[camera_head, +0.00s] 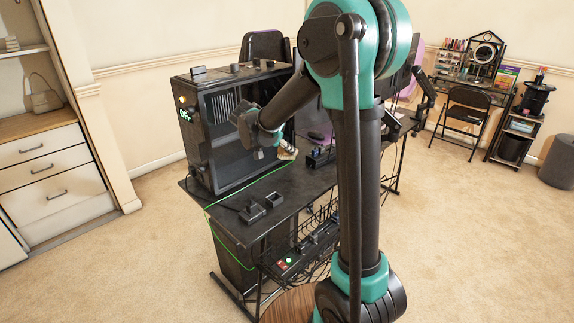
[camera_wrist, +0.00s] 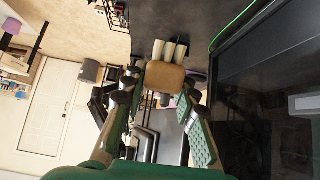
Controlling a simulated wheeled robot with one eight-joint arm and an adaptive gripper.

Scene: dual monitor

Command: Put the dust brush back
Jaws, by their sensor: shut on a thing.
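The dust brush has a tan wooden block and pale bristles. In the wrist view the brush (camera_wrist: 165,77) sits between the fingertips of my gripper (camera_wrist: 160,92), which is shut on it, with the bristles pointing away from the palm. In the head view the brush (camera_head: 288,153) shows as a small pale shape above the black desk (camera_head: 235,196), just right of the computer case's front. My gripper (camera_head: 276,150) is partly hidden there by my own arm. I cannot tell whether the bristles touch anything.
A large black computer case (camera_head: 195,150) with a glass side stands close left of my gripper. Small black holders (camera_head: 253,213) stand on the desk's front part. A black rack (camera_head: 320,158) stands right of the brush. A green cable (camera_head: 232,193) crosses the desk. Bare desk lies between.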

